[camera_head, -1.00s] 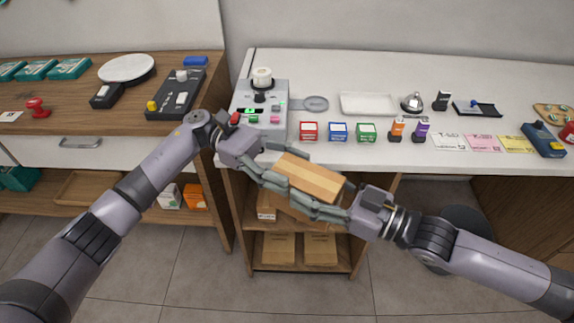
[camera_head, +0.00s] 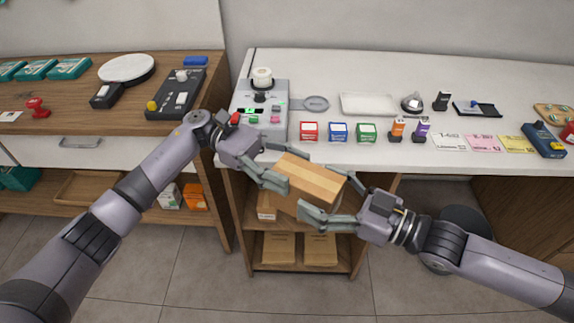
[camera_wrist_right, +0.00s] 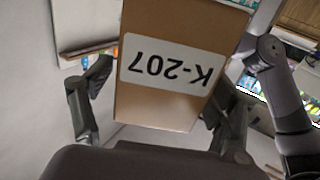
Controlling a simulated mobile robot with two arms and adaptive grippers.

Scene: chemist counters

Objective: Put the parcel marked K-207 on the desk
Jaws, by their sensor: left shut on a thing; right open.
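The parcel (camera_head: 309,180) is a brown cardboard box held in the air in front of the desk (camera_head: 410,152). Its white label reading K-207 shows upside down in the right wrist view (camera_wrist_right: 170,65). My left gripper (camera_head: 278,168) is shut on the parcel from the left side. My right gripper (camera_head: 335,204) is open at the parcel's right end, with its fingers spread to either side; in the right wrist view they also stand apart, one on each side of the box. I cannot tell whether they touch it.
Below is an open shelf (camera_head: 300,268) with several more parcels. The desk's front strip holds red (camera_head: 309,131), blue (camera_head: 338,132) and green (camera_head: 366,133) boxes, stamps and cards. A grey device (camera_head: 260,110) stands at its left end. A white tray (camera_head: 368,104) lies behind.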

